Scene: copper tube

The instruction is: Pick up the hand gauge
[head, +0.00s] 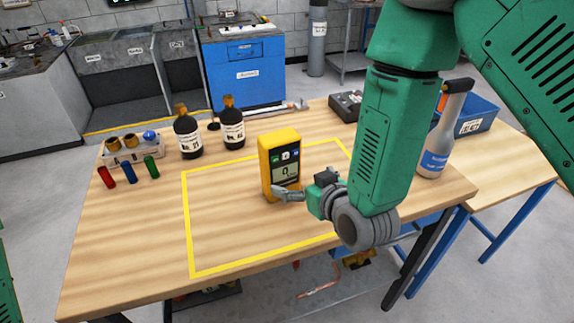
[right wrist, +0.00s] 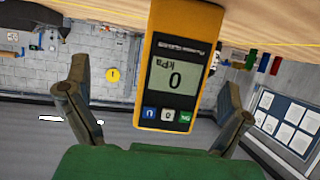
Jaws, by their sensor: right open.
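The hand gauge (head: 280,150) is a yellow handheld meter with a grey screen and small buttons. It stands upright on the wooden table, inside the yellow taped outline. My right gripper (head: 300,188) is in front of its lower right side, open. In the right wrist view the gauge (right wrist: 178,75) appears upside down, its screen reading 0 kPa, between the two spread fingers (right wrist: 153,103). A gap shows on each side of it, so the fingers do not grip it. My left gripper is out of view.
Two dark bottles (head: 187,138) (head: 232,130) stand behind the gauge to the left. Red, blue and green cylinders (head: 129,173) lie near a tray (head: 118,155) at far left. A grey bottle with a blue label (head: 437,150) stands at right. The taped area (head: 225,235) is otherwise clear.

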